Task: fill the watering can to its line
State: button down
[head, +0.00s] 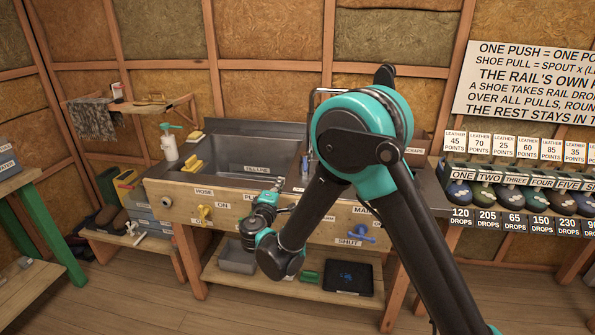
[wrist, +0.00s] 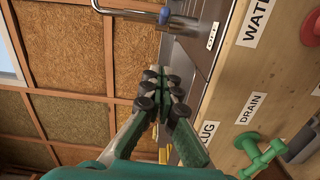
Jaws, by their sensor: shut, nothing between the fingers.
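I cannot make out a watering can or its fill line in either view. The grey sink (head: 228,150) is set in a wooden bench, and my arm hides part of its right side. A metal spout (wrist: 128,14) with a blue tip shows in the wrist view. My gripper (head: 281,182) is at the front edge of the sink, near the label starting "PLU". In the wrist view my gripper (wrist: 168,84) is shut with its dark pads together and nothing between them.
A yellow handle (head: 205,213), a blue handle (head: 362,234) and a green handle (wrist: 262,152) by the "DRAIN" label stick out of the bench front. A grey bin (head: 238,259) and dark box (head: 348,278) stand on the shelf below. A soap bottle (head: 169,147) stands left of the sink.

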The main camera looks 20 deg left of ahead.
jog(key=shift+n, duration=0.4)
jog(key=w, duration=0.3)
jog(key=w+a, duration=0.1)
jog(key=w, duration=0.6)
jog(key=shift+a, duration=0.35)
jog(key=shift+w+d, duration=0.25)
jog(key=shift+d, duration=0.95)
jog(key=shift+w+d, duration=0.3)
jog(key=shift+d, duration=0.35)
jog(key=shift+w+d, duration=0.3)
jog(key=shift+d, duration=0.55)
jog(key=shift+s+a, duration=0.1)
